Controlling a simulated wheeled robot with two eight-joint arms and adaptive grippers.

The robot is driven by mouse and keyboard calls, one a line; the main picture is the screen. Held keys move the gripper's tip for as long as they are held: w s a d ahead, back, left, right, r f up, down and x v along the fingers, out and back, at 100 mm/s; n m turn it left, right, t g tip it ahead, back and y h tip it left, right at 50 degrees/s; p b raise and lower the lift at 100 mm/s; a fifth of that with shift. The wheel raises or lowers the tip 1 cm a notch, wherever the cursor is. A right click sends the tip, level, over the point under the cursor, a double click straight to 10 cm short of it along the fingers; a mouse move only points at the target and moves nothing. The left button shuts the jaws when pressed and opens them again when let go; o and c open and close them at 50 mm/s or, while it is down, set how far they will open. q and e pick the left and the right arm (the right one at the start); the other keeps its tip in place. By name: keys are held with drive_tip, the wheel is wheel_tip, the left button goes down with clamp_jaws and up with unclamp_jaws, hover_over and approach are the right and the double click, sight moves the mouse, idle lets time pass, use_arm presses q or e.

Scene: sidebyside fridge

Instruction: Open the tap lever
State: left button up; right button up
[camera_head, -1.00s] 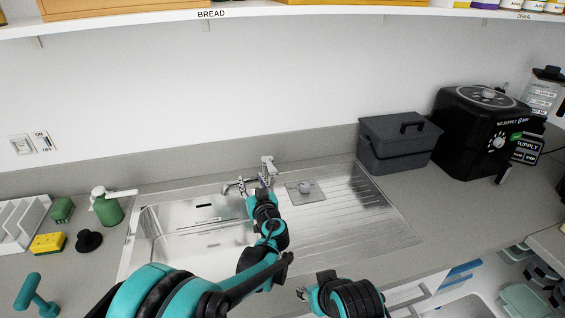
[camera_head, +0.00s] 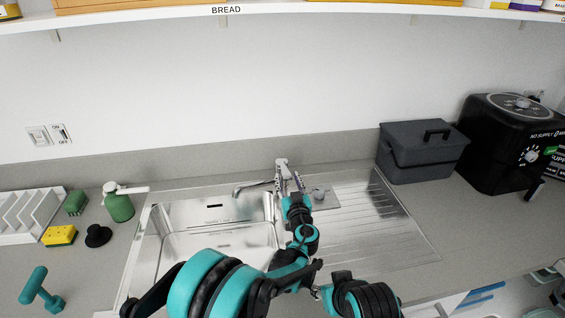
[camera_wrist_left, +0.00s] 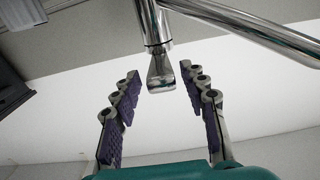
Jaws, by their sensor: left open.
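The chrome tap (camera_head: 281,168) stands at the back of the sink, its spout (camera_head: 250,187) pointing left. My left gripper (camera_head: 291,182) is open beside the tap, close on its right side in the head view. In the left wrist view the gripper (camera_wrist_left: 160,82) has its two padded fingers spread on either side of the tap's flat lever tip (camera_wrist_left: 162,70). The lever tip shows a gap to each finger.
The sink basin (camera_head: 215,243) lies left of my left arm, and the ribbed drainboard (camera_head: 375,225) lies right. A dark grey box (camera_head: 420,155) stands back right.

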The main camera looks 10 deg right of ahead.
sight(282, 162)
use_arm(q)
drive_tip(key=shift+w, duration=0.3)
use_arm(e)
drive_tip(key=shift+w, duration=0.25)
use_arm(q)
drive_tip(key=w+b, duration=0.1)
drive_tip(key=w, duration=0.6)
drive_tip(key=shift+f+b, duration=0.15)
drive_tip(key=shift+b, duration=0.25)
use_arm(e)
drive_tip(key=shift+w+f, duration=0.15)
drive_tip(key=shift+f, duration=0.75)
use_arm(q)
drive_tip(key=shift+w, duration=0.5)
clamp_jaws()
